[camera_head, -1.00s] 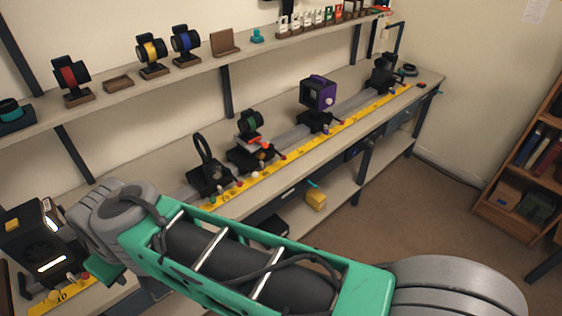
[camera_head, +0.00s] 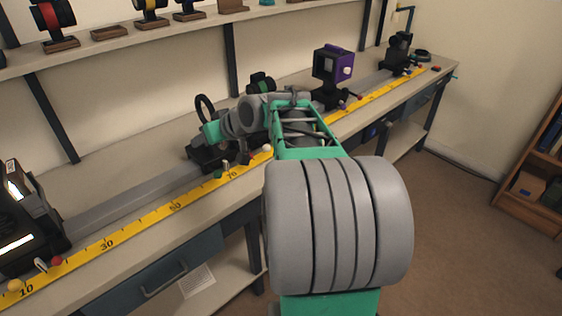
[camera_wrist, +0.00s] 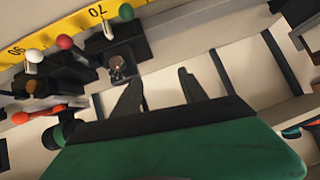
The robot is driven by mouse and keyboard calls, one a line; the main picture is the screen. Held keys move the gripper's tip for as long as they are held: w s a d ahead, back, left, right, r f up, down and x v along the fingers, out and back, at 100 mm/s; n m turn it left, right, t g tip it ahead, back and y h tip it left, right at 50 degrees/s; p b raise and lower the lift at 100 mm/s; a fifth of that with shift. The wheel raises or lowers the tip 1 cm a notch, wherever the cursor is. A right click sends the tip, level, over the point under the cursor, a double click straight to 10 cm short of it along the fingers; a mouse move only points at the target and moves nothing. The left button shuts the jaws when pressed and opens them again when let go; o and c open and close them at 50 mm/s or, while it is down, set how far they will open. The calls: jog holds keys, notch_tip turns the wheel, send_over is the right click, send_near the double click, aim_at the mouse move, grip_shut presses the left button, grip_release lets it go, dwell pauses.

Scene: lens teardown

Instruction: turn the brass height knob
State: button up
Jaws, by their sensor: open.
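In the wrist view, a small brownish knob (camera_wrist: 118,67), which looks like the brass height knob, sits on a black carriage (camera_wrist: 124,48) near the 70 mark. A second brownish round part (camera_wrist: 31,87) shows on the carriage farther left, and I cannot tell for certain which is meant. My gripper (camera_wrist: 160,84) is open and empty. Its left finger is just below and right of the nearer knob, apart from it in the picture. In the head view, the end of my arm is beside the black ring holder (camera_head: 206,112); the fingertips and knob cannot be made out.
A yellow scale (camera_head: 150,215) runs along the bench front. Red (camera_wrist: 65,42), green (camera_wrist: 126,12) and white (camera_wrist: 33,55) balls stand near the carriages. A purple-framed holder (camera_head: 333,65) is farther along the rail. A black lamp housing (camera_head: 25,220) stands at the left.

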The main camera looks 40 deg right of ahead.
jog(key=d+f+t+b, duration=0.1)
jog(key=d+f+b, duration=0.2)
jog(key=d, duration=0.3)
jog(key=d+f+m+t+b, duration=0.1)
jog(key=d+f+t+b, duration=0.1)
jog(key=d+f+b, duration=0.2)
jog(key=d+f+t+b, duration=0.2)
jog(key=d+f+b, duration=0.1)
jog(key=d, duration=0.6)
jog(key=shift+w+d+f+m+b, duration=0.15)
jog(key=shift+f+m+b, duration=0.2)
jog(key=shift+b, duration=0.3)
jog(key=s+d+t+b, duration=0.1)
jog(key=d, duration=0.1)
jog(key=s+d+b, duration=0.1)
jog(key=s+d, duration=0.1)
jog(key=d, duration=0.1)
jog(key=s+d+f+t+h+b, duration=0.1)
jog(key=d, duration=0.2)
jog(key=shift+s+f+m+t+b, duration=0.1)
jog(key=shift+s+m+t+b, duration=0.2)
jog(key=shift+m+b, duration=0.05)
jog(key=shift+w+r, duration=0.2)
jog(key=shift+w, duration=0.1)
jog(key=w, duration=0.7)
jog(key=shift+a+r+b, duration=0.1)
jog(key=shift+a+b, duration=0.05)
jog(key=shift+b, duration=0.2)
jog(key=shift+c, duration=0.5)
grip_shut()
